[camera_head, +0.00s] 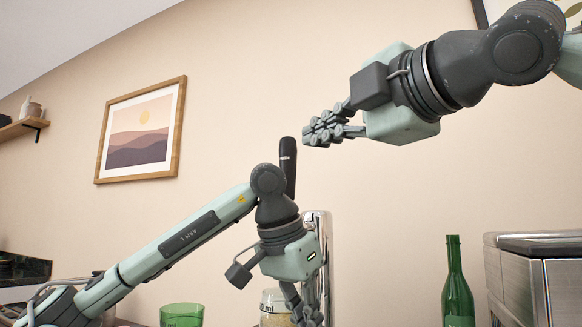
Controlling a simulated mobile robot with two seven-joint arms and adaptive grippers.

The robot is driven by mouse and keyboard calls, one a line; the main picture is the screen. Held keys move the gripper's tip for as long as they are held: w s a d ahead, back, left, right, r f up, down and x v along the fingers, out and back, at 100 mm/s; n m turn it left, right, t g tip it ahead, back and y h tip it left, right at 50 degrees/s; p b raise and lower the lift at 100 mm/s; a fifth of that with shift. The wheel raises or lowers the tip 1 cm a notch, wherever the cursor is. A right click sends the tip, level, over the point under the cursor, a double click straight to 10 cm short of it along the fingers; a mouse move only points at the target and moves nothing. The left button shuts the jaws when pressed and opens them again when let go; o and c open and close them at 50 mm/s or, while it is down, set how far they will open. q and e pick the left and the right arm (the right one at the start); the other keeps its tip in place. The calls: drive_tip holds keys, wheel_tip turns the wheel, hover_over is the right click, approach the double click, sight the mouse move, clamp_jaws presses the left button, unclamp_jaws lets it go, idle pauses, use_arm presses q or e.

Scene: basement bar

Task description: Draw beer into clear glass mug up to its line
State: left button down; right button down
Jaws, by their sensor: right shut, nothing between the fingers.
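The clear glass mug (272,310) shows only in its upper part at the bottom edge, with "ml" lettering on it; its line and contents I cannot make out. My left gripper (302,312) points down at the mug's right side. Its fingertips are partly cut off, so I cannot tell whether it grips the mug. The chrome beer tap column (324,260) stands behind the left gripper, and a black tap handle (288,160) rises above the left wrist. The spout is hidden. My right gripper (312,134) is shut and empty, just right of the handle's top.
A green glass (182,316) stands left of the mug. A green bottle (457,288) and a metal appliance (530,275) stand at the right. A framed picture (141,135) and a shelf (25,126) are on the wall. The air between the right arm and the bottle is clear.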

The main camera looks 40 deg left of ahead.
approach(294, 156)
drive_tip(key=s+a, duration=0.4)
drive_tip(key=a, duration=0.1)
drive_tip(key=w+a, duration=0.2)
drive_tip(key=shift+w+f, duration=0.3)
drive_tip(key=shift+f, duration=0.05)
drive_tip(key=shift+w+a, duration=0.3)
drive_tip(key=shift+w, duration=0.25)
drive_tip(key=shift+w+a+r, duration=0.15)
drive_tip(key=shift+w+r, duration=0.05)
drive_tip(key=shift+w, duration=0.25)
drive_tip(key=shift+w+a+r, duration=0.1)
drive_tip(key=shift+w+a, duration=0.05)
drive_tip(key=shift+w, duration=0.3)
drive_tip(key=shift+w+a+r, duration=0.1)
drive_tip(key=shift+w, duration=0.35)
drive_tip(key=shift+w+a, duration=0.25)
drive_tip(key=shift+w, duration=0.45)
drive_tip(key=shift+w+a, duration=0.2)
drive_tip(key=shift+w, duration=0.55)
